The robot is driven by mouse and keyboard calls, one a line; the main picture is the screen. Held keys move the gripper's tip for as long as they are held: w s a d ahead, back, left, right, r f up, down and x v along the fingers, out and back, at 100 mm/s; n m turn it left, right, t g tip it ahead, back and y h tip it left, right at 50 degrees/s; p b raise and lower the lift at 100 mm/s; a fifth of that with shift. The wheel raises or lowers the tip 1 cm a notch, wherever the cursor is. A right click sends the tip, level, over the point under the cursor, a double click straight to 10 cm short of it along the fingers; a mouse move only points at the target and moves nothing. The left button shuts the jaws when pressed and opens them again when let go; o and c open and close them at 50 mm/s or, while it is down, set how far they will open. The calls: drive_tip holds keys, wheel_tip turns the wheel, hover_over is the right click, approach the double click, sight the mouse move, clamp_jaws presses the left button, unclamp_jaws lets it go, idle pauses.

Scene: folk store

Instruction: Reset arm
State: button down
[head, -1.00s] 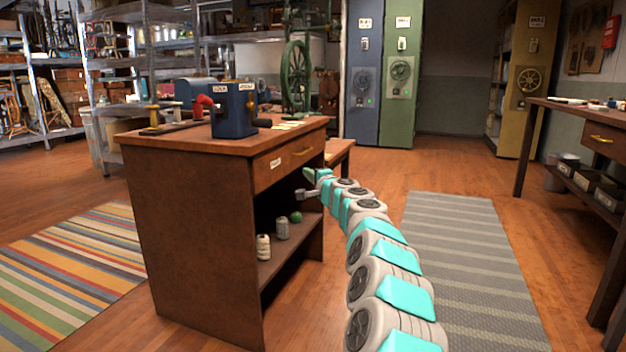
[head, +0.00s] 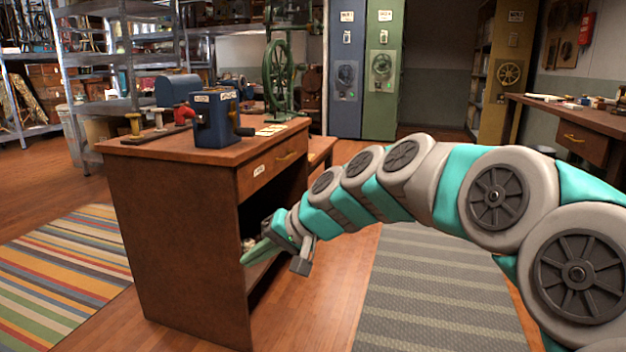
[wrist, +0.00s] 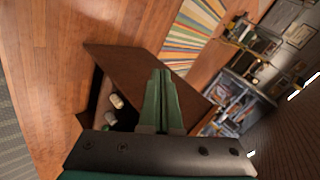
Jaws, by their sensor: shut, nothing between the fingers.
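My arm bends in from the right side of the head view, and my gripper (head: 252,256) is at the open shelf side of the brown wooden cabinet. In the wrist view my gripper's two green fingers (wrist: 162,100) lie together, shut, with nothing between them. They point toward the cabinet (wrist: 135,65), which looks tilted in that view. In the head view the gripper covers most of the shelf. Whether the fingers touch the cabinet I cannot tell.
A blue device (head: 216,120) and wooden spools stand on the cabinet (head: 175,215) top. Small pale spools (wrist: 116,101) sit on its shelf. A grey mat (head: 430,285) lies to the right, a striped rug (head: 60,265) to the left. A workbench (head: 560,112) is at the right.

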drive_tip(key=s+d+f+g+h+p, duration=0.1)
drive_tip(key=s+d+f+h, duration=0.2)
drive_tip(key=s+d, duration=0.5)
drive_tip(key=s+d+f+g+h+p, duration=0.1)
drive_tip(key=s+d+f+g+h, duration=0.1)
drive_tip(key=s+d+f, duration=0.3)
drive_tip(key=s+d+f+g+h+p, duration=0.1)
drive_tip(key=s+d+f+h, duration=0.3)
drive_tip(key=s+d, duration=0.9)
drive_tip(key=s+g, duration=0.1)
drive_tip(key=s, duration=0.5)
drive_tip(key=shift+s+f+p, duration=0.15)
drive_tip(key=shift+s+p, duration=0.15)
drive_tip(key=shift+p, duration=0.05)
